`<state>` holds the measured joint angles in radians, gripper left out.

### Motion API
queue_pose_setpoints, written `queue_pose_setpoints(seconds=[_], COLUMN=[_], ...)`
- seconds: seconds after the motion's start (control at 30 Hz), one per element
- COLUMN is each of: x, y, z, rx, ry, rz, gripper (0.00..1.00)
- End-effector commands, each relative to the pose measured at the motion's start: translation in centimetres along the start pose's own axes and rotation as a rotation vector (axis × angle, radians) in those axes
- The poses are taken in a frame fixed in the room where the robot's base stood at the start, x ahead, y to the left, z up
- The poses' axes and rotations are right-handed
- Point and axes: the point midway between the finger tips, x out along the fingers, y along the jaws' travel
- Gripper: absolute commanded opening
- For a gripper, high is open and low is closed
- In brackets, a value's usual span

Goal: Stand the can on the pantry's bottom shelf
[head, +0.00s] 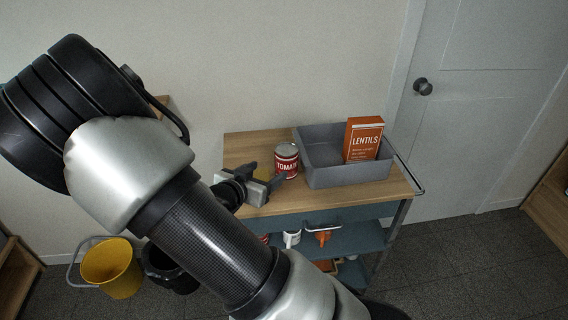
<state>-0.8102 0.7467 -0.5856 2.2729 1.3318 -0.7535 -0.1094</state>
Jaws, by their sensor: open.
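A red can labelled "TOMATO" (286,161) stands upright on the wooden top of a cart (248,145), just left of a grey bin. My gripper (267,173) is open beside the can, on its left and near side, with one finger close to the can's lower left. I cannot tell whether that finger touches the can. My arm covers the front left of the cart. No pantry shelf can be made out in this view.
The cart's lower shelf (358,238) carries a white mug (291,239) and an orange item (323,237). A yellow bucket (112,268) stands on the floor at left.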

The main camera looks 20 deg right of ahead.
Motion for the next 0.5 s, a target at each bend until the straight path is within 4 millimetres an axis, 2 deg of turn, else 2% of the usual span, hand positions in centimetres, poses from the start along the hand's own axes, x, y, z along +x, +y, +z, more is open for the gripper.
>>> queue_pose_setpoints(seconds=[0.03,0.23,0.33,0.5], x=[1.3,5.4,6.7,7.7], y=[0.1,0.1,0.0,0.0], z=[0.2,0.2,0.1,0.1], rx=[-0.001,0.000,0.000,-0.001], ry=[0.001,0.000,-0.002,-0.002], rz=[0.004,0.003,0.001,-0.001], gripper=[0.65,0.65,0.65,0.65])
